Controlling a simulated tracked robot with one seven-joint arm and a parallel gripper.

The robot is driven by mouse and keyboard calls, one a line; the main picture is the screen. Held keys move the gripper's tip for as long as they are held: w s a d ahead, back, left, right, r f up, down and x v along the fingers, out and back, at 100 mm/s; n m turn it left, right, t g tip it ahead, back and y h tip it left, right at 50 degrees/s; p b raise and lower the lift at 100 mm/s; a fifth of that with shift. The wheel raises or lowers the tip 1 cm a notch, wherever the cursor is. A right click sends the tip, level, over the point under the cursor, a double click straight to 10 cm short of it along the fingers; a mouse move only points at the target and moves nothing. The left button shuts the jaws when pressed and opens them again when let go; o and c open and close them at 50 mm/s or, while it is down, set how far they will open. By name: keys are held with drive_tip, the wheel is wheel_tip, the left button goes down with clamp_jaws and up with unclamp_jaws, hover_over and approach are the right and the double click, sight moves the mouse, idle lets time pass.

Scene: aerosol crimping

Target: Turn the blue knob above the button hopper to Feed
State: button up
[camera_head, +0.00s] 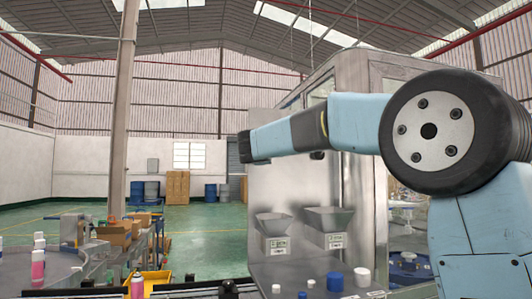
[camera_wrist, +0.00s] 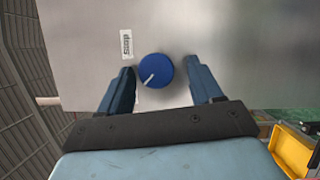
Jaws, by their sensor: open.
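The blue knob (camera_wrist: 155,71) is on a grey metal panel (camera_wrist: 230,45) in the wrist view. Its white pointer line slants toward the picture's lower left. A small white label (camera_wrist: 126,43), turned upside down and too small to read surely, is above left of it. My gripper (camera_wrist: 161,73) is open, its two fingers on either side of the knob, the left one nearer. I cannot tell if either touches it. In the head view my gripper (camera_head: 246,148) is at the panel, above two grey hoppers, the left (camera_head: 273,224) and right (camera_head: 328,219); the knob is hidden there.
Blue cap (camera_head: 335,282) and white cap (camera_head: 362,276) stand below the hoppers. A yellow bin (camera_wrist: 292,150) is at the wrist view's lower right. A post (camera_head: 125,110) rises at left.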

drive_tip(key=s+a, duration=0.1)
drive_tip(key=s, duration=1.2)
drive_tip(key=shift+s+a+f, duration=0.3)
drive_tip(key=shift+s+f, duration=0.05)
drive_tip(key=s+d+f+m+g+h, duration=0.1)
drive_tip(key=s+d+f+m+g, duration=0.3)
drive_tip(key=d, duration=0.4)
drive_tip(key=s+d+f+m+g+h, duration=0.1)
drive_tip(key=s+d+f+m, duration=0.1)
drive_tip(key=s+d+f, duration=0.35)
drive_tip(key=s+d+f+m+g+h, duration=0.1)
drive_tip(key=s+d+f+m+g, duration=0.15)
drive_tip(key=d+f, duration=0.5)
drive_tip(key=s+d+f+m+g+y, duration=0.2)
drive_tip(key=s+f+m, duration=0.3)
drive_tip(key=s+f, duration=0.3)
drive_tip(key=s+d+f+m+g+y, duration=0.3)
drive_tip(key=s+d+f+m, duration=0.1)
drive_tip(key=s+f, duration=0.5)
drive_tip(key=s, duration=0.2)
drive_tip(key=shift+s+d+f+m, duration=0.15)
drive_tip(key=shift+s+m, duration=0.15)
drive_tip(key=shift+m, duration=0.05)
drive_tip(key=shift+c, duration=0.4)
